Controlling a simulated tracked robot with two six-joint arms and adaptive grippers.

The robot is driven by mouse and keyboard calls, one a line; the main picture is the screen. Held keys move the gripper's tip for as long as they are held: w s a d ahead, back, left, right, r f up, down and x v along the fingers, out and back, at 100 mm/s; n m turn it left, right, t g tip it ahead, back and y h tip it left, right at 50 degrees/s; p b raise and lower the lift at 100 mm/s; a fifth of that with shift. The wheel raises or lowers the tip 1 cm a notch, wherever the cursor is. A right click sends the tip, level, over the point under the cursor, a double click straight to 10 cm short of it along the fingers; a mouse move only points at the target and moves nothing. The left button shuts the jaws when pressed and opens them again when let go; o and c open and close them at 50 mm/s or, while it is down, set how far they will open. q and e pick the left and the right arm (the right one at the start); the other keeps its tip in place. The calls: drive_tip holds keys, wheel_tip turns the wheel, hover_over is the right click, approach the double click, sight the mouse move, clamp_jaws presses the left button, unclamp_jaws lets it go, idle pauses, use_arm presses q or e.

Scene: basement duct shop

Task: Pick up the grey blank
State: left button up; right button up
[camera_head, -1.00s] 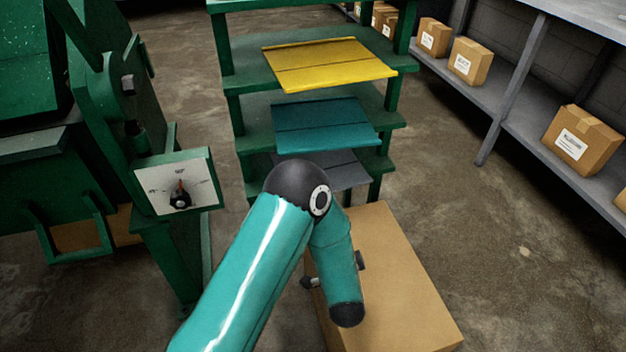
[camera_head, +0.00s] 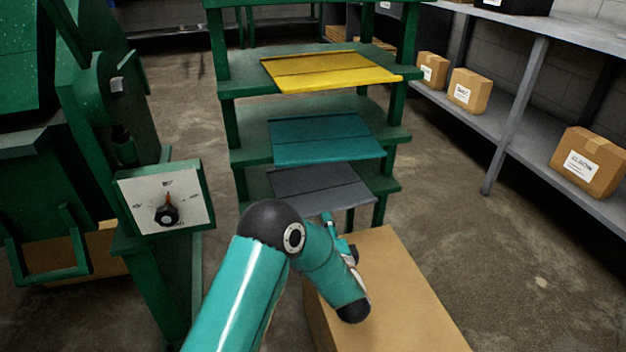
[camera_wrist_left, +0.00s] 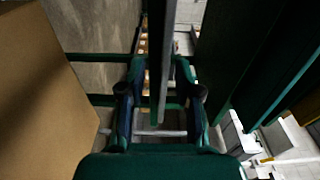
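The grey blank (camera_head: 318,187) is a flat, creased sheet lying on the lowest visible shelf of the green rack, its front edge jutting out. My left gripper (camera_head: 340,232) is just in front of and below that edge, partly hidden behind my arm in the head view. In the left wrist view the fingers (camera_wrist_left: 160,75) stand apart, one on each side of the blank's thin edge (camera_wrist_left: 160,95). I see a gap on both sides of it, so the gripper looks open, not closed on it. My right gripper is not in view.
A teal blank (camera_head: 325,139) and a yellow blank (camera_head: 330,71) lie on the shelves above. A cardboard box (camera_head: 400,300) stands close below my left arm. A green machine with a dial (camera_head: 166,207) is at left. A grey shelf (camera_head: 515,115) with boxes is at right.

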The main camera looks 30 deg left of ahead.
sight(324, 208)
use_arm(q)
drive_tip(key=b+x, duration=0.2)
drive_tip(key=x, duration=0.3)
drive_tip(key=shift+w+d, duration=0.15)
drive_tip(key=shift+w, duration=0.1)
drive_tip(key=shift+w+a+r, duration=0.1)
drive_tip(key=shift+w+a, duration=0.25)
drive_tip(key=shift+w, duration=0.05)
clamp_jaws()
